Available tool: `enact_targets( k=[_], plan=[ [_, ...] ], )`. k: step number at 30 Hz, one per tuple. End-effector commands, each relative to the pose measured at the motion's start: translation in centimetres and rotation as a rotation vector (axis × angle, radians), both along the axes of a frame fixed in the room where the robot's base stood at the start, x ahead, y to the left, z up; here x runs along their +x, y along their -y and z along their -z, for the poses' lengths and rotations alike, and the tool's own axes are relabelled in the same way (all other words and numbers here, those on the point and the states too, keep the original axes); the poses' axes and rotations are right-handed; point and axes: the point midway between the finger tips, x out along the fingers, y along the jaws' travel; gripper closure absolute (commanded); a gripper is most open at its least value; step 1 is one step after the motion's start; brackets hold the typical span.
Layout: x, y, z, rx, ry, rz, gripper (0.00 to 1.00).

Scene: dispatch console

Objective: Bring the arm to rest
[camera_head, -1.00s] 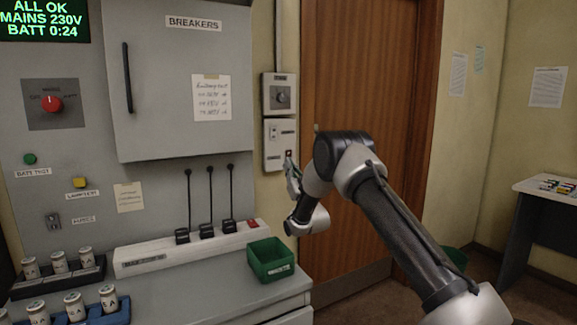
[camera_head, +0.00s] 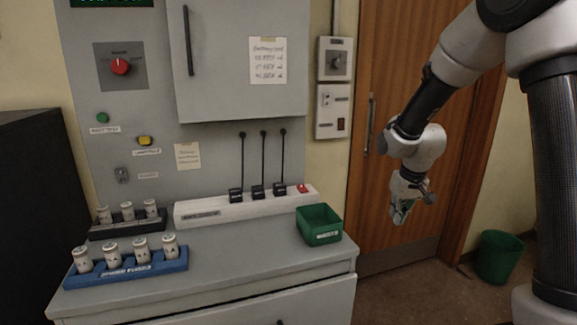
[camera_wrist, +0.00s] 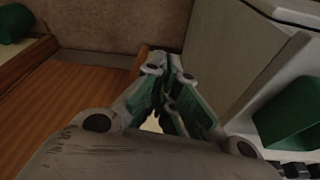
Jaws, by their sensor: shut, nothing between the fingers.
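My gripper (camera_head: 401,212) hangs pointing down in front of the brown wooden door (camera_head: 420,110), to the right of the console. It is shut and empty. In the wrist view its fingers (camera_wrist: 170,85) come together at their tips, with nothing between them. My arm is bent above it at the right of the head view. The gripper is apart from the console counter (camera_head: 240,260) and from the green bin on it.
A green bin (camera_head: 319,224) stands at the counter's right end. Black plugs stand in a white strip (camera_head: 210,211). A blue rack (camera_head: 130,268) holds several white jars. Wall switch boxes (camera_head: 331,112) are left of the door. A green bucket (camera_head: 499,257) stands on the floor at right.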

Motion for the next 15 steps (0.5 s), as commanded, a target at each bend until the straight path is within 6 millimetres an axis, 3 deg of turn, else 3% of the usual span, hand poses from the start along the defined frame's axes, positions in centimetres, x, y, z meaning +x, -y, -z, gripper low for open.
enact_targets(
  k=[1,3,9,12,15],
  plan=[
    [-3.8,0.8,-2.1,-0.004,-0.048,0.011,1.0],
    [-8.9,1.7,-4.2,-0.009,-0.117,0.026,1.0],
    [-21.4,3.6,-9.0,-0.007,-0.211,0.064,1.0],
    [-25.7,4.1,-10.6,0.002,-0.179,0.081,1.0],
    [-27.9,4.5,-11.9,0.013,-0.09,0.098,1.0]
  ],
)
